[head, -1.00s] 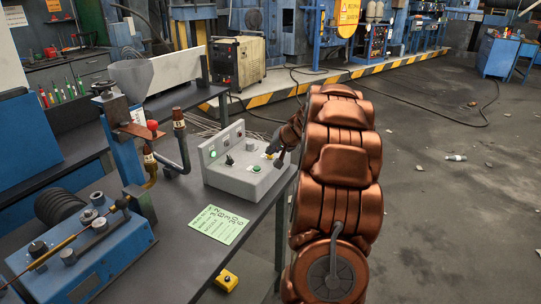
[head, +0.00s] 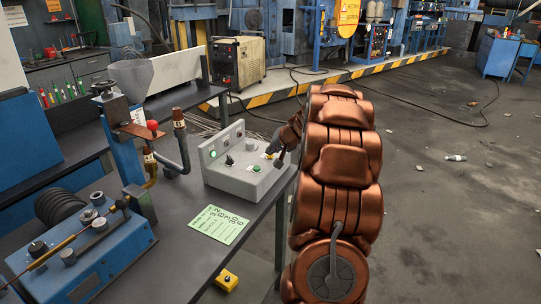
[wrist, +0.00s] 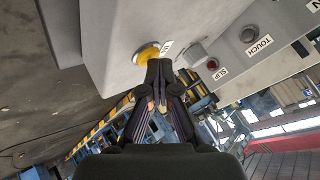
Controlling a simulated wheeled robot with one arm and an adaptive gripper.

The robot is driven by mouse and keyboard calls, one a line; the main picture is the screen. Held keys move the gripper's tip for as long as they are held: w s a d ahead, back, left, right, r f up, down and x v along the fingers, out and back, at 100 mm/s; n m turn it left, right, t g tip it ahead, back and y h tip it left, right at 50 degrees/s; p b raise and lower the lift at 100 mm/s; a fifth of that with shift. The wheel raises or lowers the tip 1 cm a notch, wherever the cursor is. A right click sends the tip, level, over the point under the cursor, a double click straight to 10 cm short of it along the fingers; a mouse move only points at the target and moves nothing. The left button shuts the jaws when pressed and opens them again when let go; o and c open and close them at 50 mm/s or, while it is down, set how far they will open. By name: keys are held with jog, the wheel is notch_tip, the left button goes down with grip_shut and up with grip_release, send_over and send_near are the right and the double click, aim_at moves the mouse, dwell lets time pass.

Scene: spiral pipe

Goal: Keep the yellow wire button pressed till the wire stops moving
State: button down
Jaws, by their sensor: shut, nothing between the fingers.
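The yellow button (wrist: 148,54) sits on the grey control box (head: 236,182), with a partly hidden white label beside it. In the head view only a small yellow patch of it (head: 269,156) shows next to my gripper. My gripper (wrist: 160,68) is shut and empty, with its fingertips at the button and covering part of it. I cannot tell how far the button is pushed in. A thin golden wire (head: 60,249) lies slantwise over the blue machine (head: 90,268) at the lower left.
The box also has a green button (head: 253,145) and other controls. A green note (head: 219,225) lies on the dark table (head: 172,262). A bent pipe stands left of the box. The floor at right is mostly open.

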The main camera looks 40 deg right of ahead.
aim_at(272, 156)
jog(key=shift+r, duration=0.1)
jog(key=shift+r+p, duration=0.5)
jog(key=shift+r, duration=0.2)
jog(key=shift+r+p, duration=1.5)
jog(key=shift+r, duration=1.05)
dwell(1.3)
